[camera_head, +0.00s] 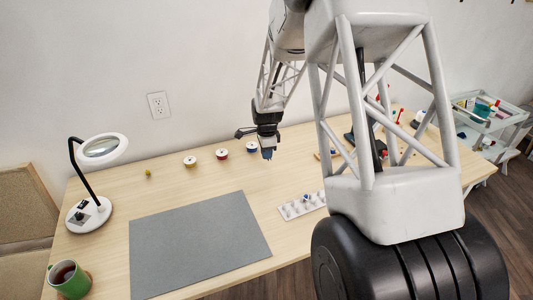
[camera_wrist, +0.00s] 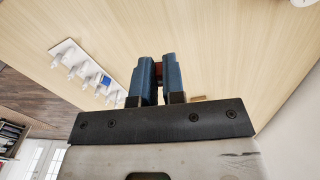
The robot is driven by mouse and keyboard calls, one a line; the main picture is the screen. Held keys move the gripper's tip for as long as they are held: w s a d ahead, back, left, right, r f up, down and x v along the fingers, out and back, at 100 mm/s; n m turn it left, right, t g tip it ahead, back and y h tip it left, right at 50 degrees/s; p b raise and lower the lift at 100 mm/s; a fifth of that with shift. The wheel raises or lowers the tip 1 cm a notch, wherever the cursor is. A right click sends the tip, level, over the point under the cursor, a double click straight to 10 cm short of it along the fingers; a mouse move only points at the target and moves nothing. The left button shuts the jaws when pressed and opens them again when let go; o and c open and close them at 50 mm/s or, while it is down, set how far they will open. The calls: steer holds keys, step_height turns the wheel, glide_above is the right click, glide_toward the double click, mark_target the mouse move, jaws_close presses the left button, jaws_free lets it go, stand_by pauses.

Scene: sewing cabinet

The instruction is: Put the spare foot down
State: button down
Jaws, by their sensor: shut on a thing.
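My gripper (camera_head: 267,154) hangs over the wooden table, to the right of the spools and beyond the grey mat. In the wrist view its two blue fingers (camera_wrist: 159,72) are closed on a small dark red piece (camera_wrist: 159,69), which sits mostly hidden between them. This appears to be the spare foot, but its shape cannot be made out. In the head view the held piece is too small and covered to tell. A white slotted rack (camera_head: 289,212) lies on the table below and right of the gripper, with a blue item in it; the rack also shows in the wrist view (camera_wrist: 66,50).
A grey mat (camera_head: 200,245) covers the front middle. Several spools (camera_head: 222,153) stand along the back. A magnifier lamp (camera_head: 102,148) and a green mug (camera_head: 70,283) are at left. A trolley (camera_head: 507,120) stands at far right. Bare tabletop lies between mat and spools.

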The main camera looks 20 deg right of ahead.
steer(key=s+d+n, duration=0.1)
steer(key=s+d, duration=0.1)
steer(key=s, duration=3.2)
steer(key=shift+d+f+n, duration=0.3)
steer(key=shift+n, duration=0.1)
glide_toward(309, 200)
steer(key=shift+s+a+r, duration=0.1)
steer(key=shift+s+a, duration=0.1)
steer(key=shift+s, duration=0.3)
steer(key=shift+s+a+r, duration=0.1)
steer(key=shift+s+a, duration=0.05)
steer(key=shift+s, duration=0.3)
steer(key=shift+f, duration=1.75)
